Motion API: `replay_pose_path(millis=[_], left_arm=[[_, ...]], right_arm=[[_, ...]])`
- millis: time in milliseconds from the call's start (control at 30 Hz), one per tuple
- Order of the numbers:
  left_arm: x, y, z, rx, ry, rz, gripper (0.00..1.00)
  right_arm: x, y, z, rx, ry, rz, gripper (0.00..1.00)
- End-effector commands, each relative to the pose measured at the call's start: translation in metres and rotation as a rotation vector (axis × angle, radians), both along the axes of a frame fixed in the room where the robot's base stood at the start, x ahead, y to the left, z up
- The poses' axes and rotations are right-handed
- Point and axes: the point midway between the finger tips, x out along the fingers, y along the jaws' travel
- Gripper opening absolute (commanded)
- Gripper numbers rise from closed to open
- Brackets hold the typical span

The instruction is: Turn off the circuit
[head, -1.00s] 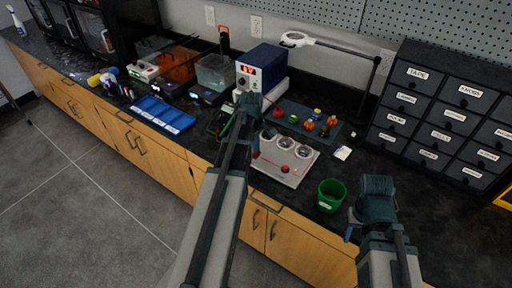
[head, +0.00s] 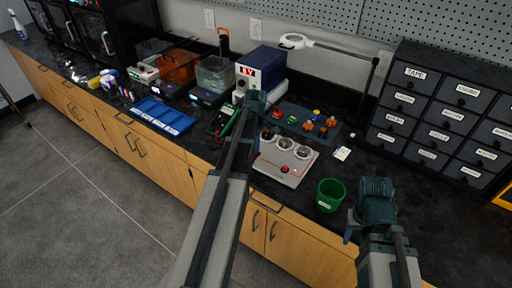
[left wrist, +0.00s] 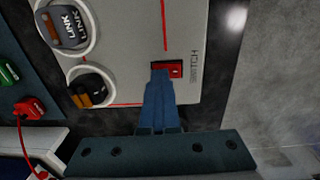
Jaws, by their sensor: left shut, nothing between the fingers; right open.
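The light grey circuit board (head: 305,174) lies on the black bench, with round sockets and a red round part (head: 284,170) on its face. In the left wrist view, a small red switch (left wrist: 175,71) marked "SWITCH" sits near the board's edge. My left gripper (left wrist: 160,72) is shut and empty, its blue fingertips over the left part of the switch; I cannot tell whether they press it. A socket beside it holds a "LINK" piece (left wrist: 70,25). In the head view my left arm hides the switch. My right gripper (head: 352,225) is open, apart from the board.
A green cup (head: 330,195) stands right of the board, near my right gripper. Behind are a blue power supply (head: 262,66) and a mat (head: 285,107) with coloured parts. A blue tray (head: 163,115) is at left; labelled drawers (head: 440,115) are at right.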

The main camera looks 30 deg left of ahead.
Motion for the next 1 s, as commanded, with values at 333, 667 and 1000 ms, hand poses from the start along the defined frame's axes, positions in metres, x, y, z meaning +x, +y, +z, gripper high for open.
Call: replay_pose_path(millis=[333,667,1000], left_arm=[[-0.021,-0.006,-0.005,-0.013,0.009,-0.004,0.0],[-0.025,-0.005,-0.005,-0.009,0.011,-0.003,0.0],[-0.023,-0.001,0.02,-0.001,-0.005,-0.004,0.0]], right_arm=[[0.0,0.0,-0.005,0.0,0.0,0.0,0.5],[0.0,0.0,-0.005,0.0,0.0,0.0,0.5],[0.0,0.0,0.02,0.0,0.0,0.0,0.5]])
